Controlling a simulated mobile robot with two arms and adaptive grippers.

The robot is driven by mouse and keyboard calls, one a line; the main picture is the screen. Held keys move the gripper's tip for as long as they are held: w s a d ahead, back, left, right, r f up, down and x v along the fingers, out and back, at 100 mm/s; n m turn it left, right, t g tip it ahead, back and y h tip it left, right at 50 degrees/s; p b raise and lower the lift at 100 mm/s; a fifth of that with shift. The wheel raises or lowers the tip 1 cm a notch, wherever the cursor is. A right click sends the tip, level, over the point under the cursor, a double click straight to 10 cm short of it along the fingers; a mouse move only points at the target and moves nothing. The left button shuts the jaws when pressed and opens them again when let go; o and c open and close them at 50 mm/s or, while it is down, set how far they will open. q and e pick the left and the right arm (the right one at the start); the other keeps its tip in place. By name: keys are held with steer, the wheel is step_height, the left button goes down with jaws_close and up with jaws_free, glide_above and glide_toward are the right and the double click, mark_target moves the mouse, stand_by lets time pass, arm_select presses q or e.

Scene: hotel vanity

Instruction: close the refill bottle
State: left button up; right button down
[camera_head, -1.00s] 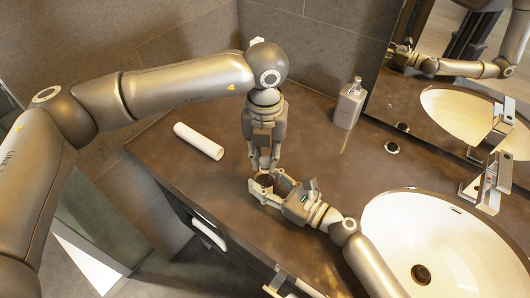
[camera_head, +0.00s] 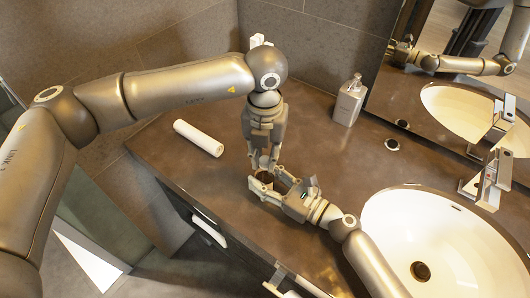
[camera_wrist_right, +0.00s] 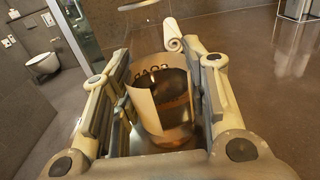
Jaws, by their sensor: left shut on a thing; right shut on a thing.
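The refill bottle (camera_wrist_right: 148,108) is a short, wide container with a pale label carrying dark letters and a brown body. It stands between the fingers of my right gripper (camera_head: 268,184), which is shut on it at the counter's front. The bottle shows only as a small dark patch in the head view (camera_head: 265,177). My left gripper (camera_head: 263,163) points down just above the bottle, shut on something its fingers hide. A thin rounded edge shows at the top of the right wrist view; I cannot tell if it is the lid.
A white roll (camera_head: 198,138) lies on the brown counter (camera_head: 170,165) to the left. A soap dispenser (camera_head: 349,102) stands at the back by the mirror. The sink (camera_head: 440,225) with its faucet (camera_head: 487,180) is on the right. The counter behind the roll is clear.

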arm_select(q)
steer(key=m, duration=2.8)
steer(key=shift+m, duration=0.4)
steer(key=m, duration=1.5)
steer(key=shift+f+m, duration=0.1)
steer(key=shift+m, duration=0.3)
